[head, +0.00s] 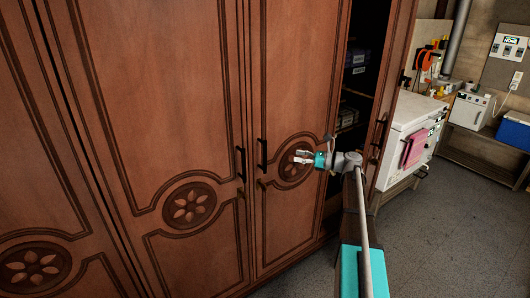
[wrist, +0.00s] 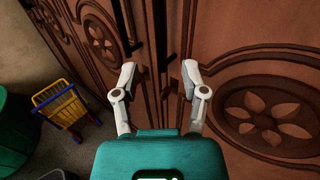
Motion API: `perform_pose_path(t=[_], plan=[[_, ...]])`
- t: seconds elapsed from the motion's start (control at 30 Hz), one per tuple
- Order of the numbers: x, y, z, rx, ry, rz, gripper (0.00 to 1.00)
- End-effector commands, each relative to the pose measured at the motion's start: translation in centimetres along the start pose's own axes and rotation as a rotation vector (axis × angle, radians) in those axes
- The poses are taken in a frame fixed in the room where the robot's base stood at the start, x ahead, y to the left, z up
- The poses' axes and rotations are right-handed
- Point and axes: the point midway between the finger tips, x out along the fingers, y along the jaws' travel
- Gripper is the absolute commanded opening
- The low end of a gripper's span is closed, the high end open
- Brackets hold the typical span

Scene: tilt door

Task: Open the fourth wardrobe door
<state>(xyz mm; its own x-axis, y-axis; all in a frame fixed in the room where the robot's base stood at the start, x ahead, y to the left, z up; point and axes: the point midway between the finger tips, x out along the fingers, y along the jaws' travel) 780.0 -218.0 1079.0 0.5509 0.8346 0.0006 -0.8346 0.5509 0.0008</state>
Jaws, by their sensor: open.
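The brown wooden wardrobe has several panelled doors with carved flower rosettes. The rightmost door (head: 398,75), fourth from the left in the head view, stands ajar with a dark handle (head: 379,135) on it. A dark gap with shelves shows to its left. The third door (head: 290,60) looks shut and has a dark handle (head: 262,155) near its left edge. My gripper (head: 297,157) is in front of the third door's rosette, open and empty. In the wrist view its pale fingers (wrist: 159,75) are spread, with dark handles beyond them; contact cannot be told.
Boxes (head: 355,62) sit on the shelves inside the gap. A white cabinet (head: 410,115) with a pink cloth stands right of the open door. The grey floor (head: 440,230) is clear at right. The wrist view shows a yellow-blue cart (wrist: 60,107) and a green bin (wrist: 14,130).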

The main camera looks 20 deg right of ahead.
Motion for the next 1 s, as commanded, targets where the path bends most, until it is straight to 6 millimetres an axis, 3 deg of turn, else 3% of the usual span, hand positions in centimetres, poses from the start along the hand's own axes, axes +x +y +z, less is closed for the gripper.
perform_pose_path(t=[0.27, 0.8, 1.0], plan=[[2.8, 0.0, 0.0, -0.001, 0.0, 0.002, 0.57], [10.9, 0.0, 0.0, -0.001, 0.001, 0.003, 0.57], [12.7, 0.0, 0.0, -0.001, 0.001, 0.002, 0.57]])
